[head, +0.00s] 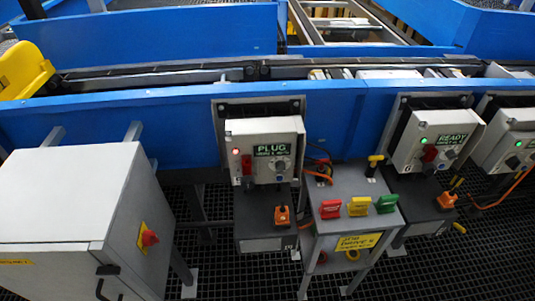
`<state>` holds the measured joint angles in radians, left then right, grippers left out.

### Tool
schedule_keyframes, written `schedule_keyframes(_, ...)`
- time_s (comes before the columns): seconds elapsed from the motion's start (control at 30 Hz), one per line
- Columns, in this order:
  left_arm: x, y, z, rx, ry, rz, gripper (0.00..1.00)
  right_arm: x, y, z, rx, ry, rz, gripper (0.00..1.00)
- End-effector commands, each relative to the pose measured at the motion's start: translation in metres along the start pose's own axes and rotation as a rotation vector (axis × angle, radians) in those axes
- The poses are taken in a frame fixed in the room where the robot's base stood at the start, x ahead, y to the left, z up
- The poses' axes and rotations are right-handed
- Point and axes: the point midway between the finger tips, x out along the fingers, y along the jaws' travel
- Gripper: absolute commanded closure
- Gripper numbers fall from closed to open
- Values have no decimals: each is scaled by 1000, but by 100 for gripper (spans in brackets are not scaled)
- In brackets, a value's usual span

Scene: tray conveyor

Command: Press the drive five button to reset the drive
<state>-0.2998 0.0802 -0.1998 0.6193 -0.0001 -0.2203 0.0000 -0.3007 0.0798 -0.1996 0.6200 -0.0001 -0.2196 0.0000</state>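A grey drive box (265,145) with a lit red lamp (236,151) and a display (272,149) reading "PLUG" is mounted on the blue conveyor frame near the middle. It has a red switch (247,166) and a dark round control (279,167); which part is its reset button is too small to tell. Its number is not readable. To its right, a similar drive box (435,140), labelled 6, shows a green lamp and "READY". An orange connector (283,214) sits on the dark unit (262,212) below the red-lamp box. Neither gripper is in view.
A grey stand (345,184) with red, yellow and green tags and a yellow sign (358,242) stands between the two boxes. A large grey cabinet (65,195) with a red rotary switch (149,238) fills the left. Another drive box (508,145) is cut off at right.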

Motion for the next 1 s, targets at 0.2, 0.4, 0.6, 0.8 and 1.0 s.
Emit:
schedule_keyframes(0.2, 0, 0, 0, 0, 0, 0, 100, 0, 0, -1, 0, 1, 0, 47)
schedule_keyframes(0.4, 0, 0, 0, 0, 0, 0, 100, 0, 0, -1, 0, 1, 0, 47)
schedule_keyframes(0.6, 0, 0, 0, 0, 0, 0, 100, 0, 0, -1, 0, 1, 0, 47)
schedule_keyframes(0.8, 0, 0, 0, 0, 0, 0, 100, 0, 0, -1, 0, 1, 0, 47)
schedule_keyframes(1.0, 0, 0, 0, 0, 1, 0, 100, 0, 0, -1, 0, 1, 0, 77)
